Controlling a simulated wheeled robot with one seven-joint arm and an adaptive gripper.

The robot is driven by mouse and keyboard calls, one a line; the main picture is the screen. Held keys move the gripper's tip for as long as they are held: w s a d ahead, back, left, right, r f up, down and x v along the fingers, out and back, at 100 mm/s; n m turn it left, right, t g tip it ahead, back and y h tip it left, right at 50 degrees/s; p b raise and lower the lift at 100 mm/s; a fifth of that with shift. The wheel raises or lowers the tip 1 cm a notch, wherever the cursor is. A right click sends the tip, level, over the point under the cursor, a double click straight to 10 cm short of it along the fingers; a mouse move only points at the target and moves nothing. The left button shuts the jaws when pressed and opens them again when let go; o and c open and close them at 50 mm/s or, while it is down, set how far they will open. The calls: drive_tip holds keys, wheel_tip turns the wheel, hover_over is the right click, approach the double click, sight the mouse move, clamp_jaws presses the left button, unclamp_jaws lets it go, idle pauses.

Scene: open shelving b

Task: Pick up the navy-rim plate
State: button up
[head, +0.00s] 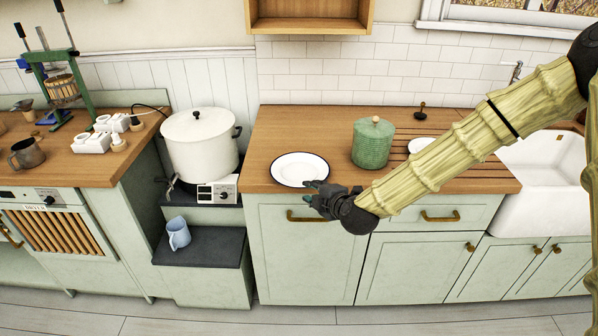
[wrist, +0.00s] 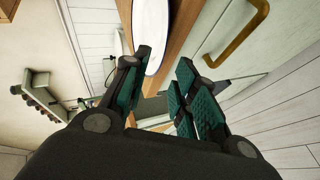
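The navy-rim plate (head: 298,168) is white with a thin dark rim and lies flat on the wooden counter, near its front edge. In the wrist view the plate (wrist: 152,35) shows at the top, edge-on, just past the left finger. My gripper (head: 314,190) is at the plate's near right rim, over the counter's front edge. In the wrist view my gripper (wrist: 167,88) is open, with its teal pads apart and nothing clearly held between them. I cannot tell whether a finger touches the rim.
A green ribbed canister (head: 371,145) stands right of the plate. Another white round item (head: 420,145) is partly hidden behind my arm. A white pot (head: 200,143) stands on a lower unit at left, with a blue mug (head: 178,234) below. A brass handle (wrist: 236,33) sits on the drawer front.

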drive_tip(key=p+x, duration=0.2)
drive_tip(key=x, duration=0.5)
drive_tip(key=shift+a, duration=0.25)
idle(0.4)
drive_tip(key=shift+s+f, duration=0.1)
drive_tip(key=shift+f, duration=0.05)
clamp_jaws()
